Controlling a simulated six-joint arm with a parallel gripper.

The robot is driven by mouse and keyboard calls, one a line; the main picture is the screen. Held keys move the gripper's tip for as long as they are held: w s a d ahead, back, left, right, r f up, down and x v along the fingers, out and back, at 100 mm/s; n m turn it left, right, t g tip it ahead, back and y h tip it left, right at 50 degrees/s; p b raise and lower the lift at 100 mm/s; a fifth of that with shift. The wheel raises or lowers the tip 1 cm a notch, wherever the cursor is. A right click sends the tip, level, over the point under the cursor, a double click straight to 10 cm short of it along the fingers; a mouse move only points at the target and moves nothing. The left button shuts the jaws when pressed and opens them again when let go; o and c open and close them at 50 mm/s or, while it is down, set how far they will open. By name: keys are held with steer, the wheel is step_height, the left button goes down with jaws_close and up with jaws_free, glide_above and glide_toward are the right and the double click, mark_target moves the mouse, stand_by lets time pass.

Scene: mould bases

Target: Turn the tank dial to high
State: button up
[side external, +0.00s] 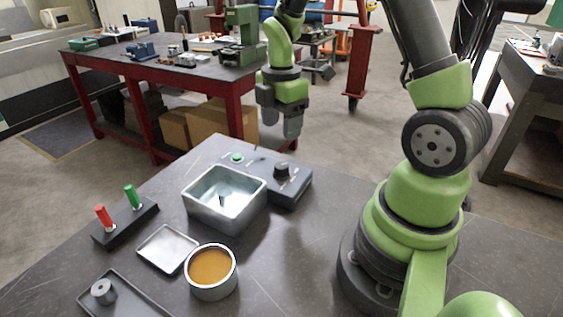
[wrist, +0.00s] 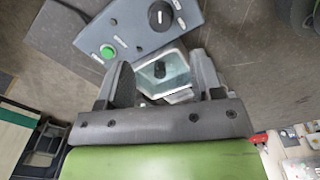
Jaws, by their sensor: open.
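The tank (side external: 222,216) is an open square metal basin with a small dark part inside. A blue-grey control panel (side external: 291,194) joins its back right side. The black dial (side external: 282,170) stands on the panel, and a green button (side external: 237,157) is on the panel's far end. In the wrist view the dial (wrist: 160,15) has a white pointer line; the lettering is too small to read. My gripper (side external: 281,130) is open and empty, above and behind the panel, touching nothing. In the wrist view its fingers (wrist: 163,85) show in front of the tank.
A pot of amber liquid (side external: 211,268), a square metal tray (side external: 167,249), a dark tray (side external: 123,299) with a grey cylinder, and a black stand (side external: 126,222) with red and green handles are on the table. The table around the panel's right is clear.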

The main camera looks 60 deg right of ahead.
mark_target(281, 165)
step_height(281, 165, down, 10)
stand_by(0.5)
steer(key=c, duration=0.9)
